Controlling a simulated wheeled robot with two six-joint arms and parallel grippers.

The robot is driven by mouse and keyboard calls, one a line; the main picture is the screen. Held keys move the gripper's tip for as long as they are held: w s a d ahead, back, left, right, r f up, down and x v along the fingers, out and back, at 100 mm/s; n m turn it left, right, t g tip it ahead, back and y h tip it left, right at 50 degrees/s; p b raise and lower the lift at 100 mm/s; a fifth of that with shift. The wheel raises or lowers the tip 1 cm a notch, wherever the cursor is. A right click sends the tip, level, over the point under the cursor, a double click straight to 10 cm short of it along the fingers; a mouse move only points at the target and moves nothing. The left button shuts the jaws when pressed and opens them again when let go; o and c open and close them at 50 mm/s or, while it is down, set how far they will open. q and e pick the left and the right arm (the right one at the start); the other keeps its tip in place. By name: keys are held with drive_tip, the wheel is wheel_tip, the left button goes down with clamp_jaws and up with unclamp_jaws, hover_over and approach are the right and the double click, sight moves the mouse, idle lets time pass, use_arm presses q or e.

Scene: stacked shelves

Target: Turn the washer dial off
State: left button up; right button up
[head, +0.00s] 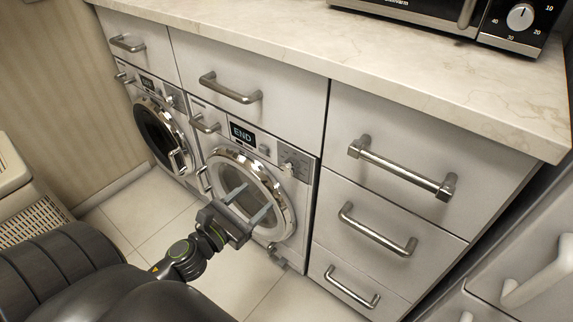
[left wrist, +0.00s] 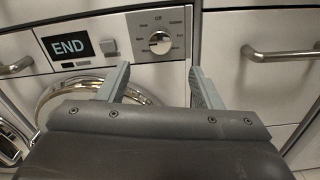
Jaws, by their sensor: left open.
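The right-hand washer (head: 245,185) has a round glass door with a chrome ring and a display reading END (head: 243,134). Its dial (head: 289,168) is a small silver knob at the right end of the panel. In the left wrist view the dial (left wrist: 160,42) has labels around it, with "Off" at the top; where it points is too small to tell. My left gripper (head: 248,203) is open and empty in front of the washer door. In the left wrist view its fingers (left wrist: 159,70) are spread below the dial, apart from it. My right gripper is not in view.
A second front loader (head: 160,135) stands to the left. Drawers with bar handles (head: 402,167) are on the right, under a marble countertop (head: 300,45). A microwave (head: 460,15) sits on top. Tiled floor (head: 140,215) shows in front of the machines.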

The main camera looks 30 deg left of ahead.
sight(285, 171)
use_arm(q)
drive_tip(key=w+p, duration=0.1)
drive_tip(key=w, duration=0.3)
drive_tip(key=w+p, duration=0.2)
drive_tip(key=w, duration=0.1)
drive_tip(key=w+d+p, duration=0.1)
drive_tip(key=w+p, duration=0.1)
drive_tip(key=w, duration=0.2)
drive_tip(key=shift+w+r, duration=0.1)
drive_tip(key=shift+w, duration=1)
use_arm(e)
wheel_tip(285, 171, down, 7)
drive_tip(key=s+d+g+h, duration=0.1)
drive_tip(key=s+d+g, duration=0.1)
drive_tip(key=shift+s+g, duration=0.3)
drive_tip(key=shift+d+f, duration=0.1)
use_arm(q)
drive_tip(key=c, duration=1)
